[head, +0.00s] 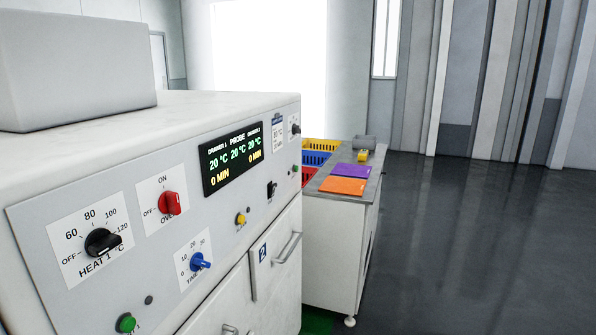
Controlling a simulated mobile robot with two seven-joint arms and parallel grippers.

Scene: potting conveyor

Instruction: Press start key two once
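A white machine with a sloped grey control panel (85,190) fills the left of the head view. A green round button (126,323) is at the panel's lower left, its label mostly cut off. A second, smaller green button (295,169) is at the panel's far right end; any label on it is too small to read. A yellow knob (240,219) and a small black switch (271,189) lie between them. A drawer door below carries a blue "2" label (263,253). Neither of my grippers is in view.
The display (231,158) reads 20 °C and 0 MIN. The panel also has a black heat knob (102,242), a red oven knob (169,203) and a blue timer knob (200,262). A side table (330,206) with coloured crates stands beyond. Dark floor (470,250) is clear at right.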

